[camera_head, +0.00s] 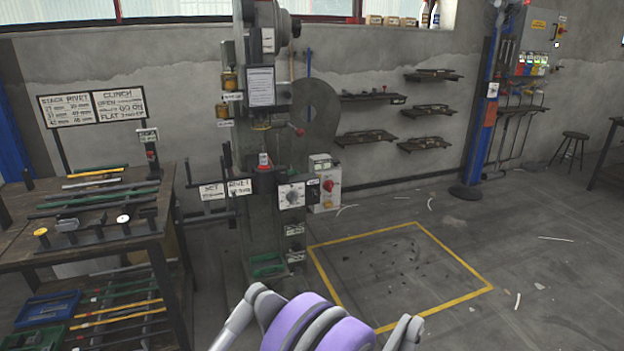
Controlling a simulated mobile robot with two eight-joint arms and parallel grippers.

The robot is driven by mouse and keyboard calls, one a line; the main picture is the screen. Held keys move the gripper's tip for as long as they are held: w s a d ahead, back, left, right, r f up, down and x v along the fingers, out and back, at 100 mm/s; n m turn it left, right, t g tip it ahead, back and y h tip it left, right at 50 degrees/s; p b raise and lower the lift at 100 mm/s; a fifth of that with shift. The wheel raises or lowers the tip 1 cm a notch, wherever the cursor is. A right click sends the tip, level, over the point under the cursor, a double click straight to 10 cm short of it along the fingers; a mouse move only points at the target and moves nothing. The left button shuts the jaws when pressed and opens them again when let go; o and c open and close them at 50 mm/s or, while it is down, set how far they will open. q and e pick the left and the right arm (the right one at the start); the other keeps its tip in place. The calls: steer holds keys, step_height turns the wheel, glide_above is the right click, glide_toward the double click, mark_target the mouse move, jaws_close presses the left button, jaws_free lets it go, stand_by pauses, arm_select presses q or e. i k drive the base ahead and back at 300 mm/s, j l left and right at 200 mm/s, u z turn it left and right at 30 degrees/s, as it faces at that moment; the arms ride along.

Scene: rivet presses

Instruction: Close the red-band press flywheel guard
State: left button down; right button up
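A tall grey rivet press (262,120) stands against the wall left of centre. A large dark grey round disc (316,108) shows at its right side; I cannot tell whether it is the flywheel or its guard, or whether the guard is open. A small red-ended lever (299,131) sticks out in front of the disc. I cannot make out a red band on this press. Purple and grey parts of my own body fill the bottom centre. Neither gripper shows in the head view.
A workbench (95,245) with bars and tools stands at left, bins below. A yellow-outlined floor area (400,275) in front of the press is clear apart from small scraps. Wall shelves (425,143), a blue column (482,120) and a stool (572,143) are farther right.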

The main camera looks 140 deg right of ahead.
mark_target(320, 133)
steer(key=z, duration=4.25)
